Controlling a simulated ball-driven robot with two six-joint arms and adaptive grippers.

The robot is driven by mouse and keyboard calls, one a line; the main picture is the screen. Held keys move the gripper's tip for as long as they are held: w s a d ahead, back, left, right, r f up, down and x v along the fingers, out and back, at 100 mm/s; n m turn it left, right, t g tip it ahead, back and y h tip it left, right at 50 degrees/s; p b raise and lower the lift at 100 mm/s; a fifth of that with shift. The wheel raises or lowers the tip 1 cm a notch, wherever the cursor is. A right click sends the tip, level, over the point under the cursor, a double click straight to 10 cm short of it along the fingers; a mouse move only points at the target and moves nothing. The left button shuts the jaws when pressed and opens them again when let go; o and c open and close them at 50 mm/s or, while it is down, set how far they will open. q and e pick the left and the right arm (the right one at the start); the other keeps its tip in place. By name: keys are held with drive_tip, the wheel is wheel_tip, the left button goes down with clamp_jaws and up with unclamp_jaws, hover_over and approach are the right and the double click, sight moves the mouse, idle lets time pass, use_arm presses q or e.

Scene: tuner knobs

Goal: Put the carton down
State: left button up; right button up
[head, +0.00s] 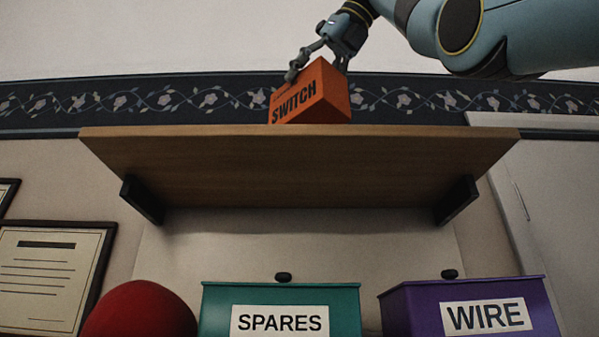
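The orange carton (312,96) marked SWITCH is at the wooden shelf (300,165), above its front edge in the head view. It is turned at an angle. Its lower edge meets or is hidden by the shelf's front edge, so I cannot tell whether it touches the shelf top. My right gripper (318,68) reaches in from the upper right, with one finger at the carton's left side and the other behind its right side. It appears shut on the carton. My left gripper is not in view.
Below the shelf stand a teal SPARES box (345,297) and a purple WIRE box (400,310), each with a dark knob. A red rounded thing (140,312) is at the lower left. A framed paper (50,270) hangs on the left wall. The shelf front shows free room either side of the carton.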

sight(304, 107)
drive_tip(key=shift+w+a+f, duration=0.3)
drive_tip(key=shift+a, duration=0.2)
drive_tip(key=shift+w+a+f, duration=0.25)
drive_tip(key=shift+a+f, duration=0.05)
drive_tip(key=shift+a, duration=0.2)
drive_tip(key=shift+d+f, duration=0.1)
drive_tip(key=shift+f, duration=0.2)
drive_tip(key=f, duration=0.1)
drive_tip(key=f+b, duration=0.1)
drive_tip(key=f, duration=0.1)
drive_tip(key=shift+s+d+f, duration=0.1)
drive_tip(key=shift+d+f, duration=0.05)
drive_tip(key=shift+d, duration=0.05)
drive_tip(key=shift+a+f, duration=0.1)
drive_tip(key=shift+a, duration=0.05)
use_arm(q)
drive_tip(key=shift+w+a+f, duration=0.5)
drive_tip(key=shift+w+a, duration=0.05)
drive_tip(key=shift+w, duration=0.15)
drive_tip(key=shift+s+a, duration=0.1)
